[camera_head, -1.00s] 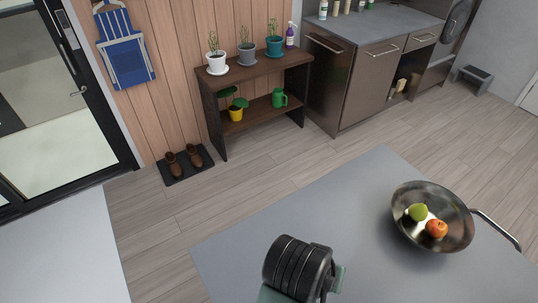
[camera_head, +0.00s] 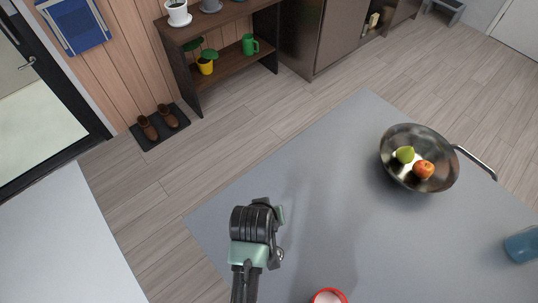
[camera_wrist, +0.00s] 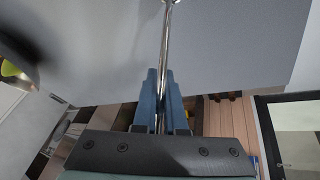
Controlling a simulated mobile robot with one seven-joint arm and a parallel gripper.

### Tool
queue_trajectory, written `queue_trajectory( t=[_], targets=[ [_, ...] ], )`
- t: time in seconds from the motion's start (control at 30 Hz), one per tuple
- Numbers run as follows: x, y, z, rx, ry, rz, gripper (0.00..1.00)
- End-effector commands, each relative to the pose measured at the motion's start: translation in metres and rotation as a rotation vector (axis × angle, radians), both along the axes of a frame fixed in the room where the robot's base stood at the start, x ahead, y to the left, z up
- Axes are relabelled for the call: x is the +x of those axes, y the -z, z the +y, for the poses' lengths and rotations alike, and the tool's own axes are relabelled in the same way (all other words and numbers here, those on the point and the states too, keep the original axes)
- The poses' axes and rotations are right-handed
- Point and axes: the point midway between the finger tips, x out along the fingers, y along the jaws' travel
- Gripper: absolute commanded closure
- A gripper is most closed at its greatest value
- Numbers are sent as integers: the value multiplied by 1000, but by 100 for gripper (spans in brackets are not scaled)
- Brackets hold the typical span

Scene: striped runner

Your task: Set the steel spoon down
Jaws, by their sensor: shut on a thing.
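The steel spoon (camera_wrist: 165,40) shows in the wrist view as a thin shiny handle running up from between the blue fingers of my gripper (camera_wrist: 161,78). The gripper is shut on the handle. The far end of the spoon is at the top edge of that view. In the head view my gripper (camera_head: 262,222) is over the near left part of the grey table (camera_head: 330,190), and my arm mostly hides the spoon there. I cannot tell whether the spoon touches the table.
A steel pan (camera_head: 398,179) holding a green pear (camera_head: 404,154) and a red-orange apple (camera_head: 424,169) stands to the right, its handle pointing right. A blue cup (camera_head: 522,245) is at the right edge and a red-rimmed cup (camera_head: 329,296) at the bottom. The table's middle is clear.

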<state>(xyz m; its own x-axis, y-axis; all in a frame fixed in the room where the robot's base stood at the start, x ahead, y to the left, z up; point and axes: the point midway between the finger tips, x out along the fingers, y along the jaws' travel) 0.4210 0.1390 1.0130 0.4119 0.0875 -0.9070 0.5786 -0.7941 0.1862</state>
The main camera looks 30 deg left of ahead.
Motion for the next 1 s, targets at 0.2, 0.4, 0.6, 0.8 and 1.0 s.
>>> queue_trajectory(
  t=[0.2, 0.4, 0.6, 0.8, 1.0],
  targets=[
    [-1, 27, 0, -2, 1, 2, 100],
    [0, 29, 0, -1, 0, 1, 100],
    [0, 33, 0, -1, 0, 1, 100],
    [0, 31, 0, -1, 0, 1, 61],
    [0, 31, 0, -1, 0, 1, 61]
  ],
)
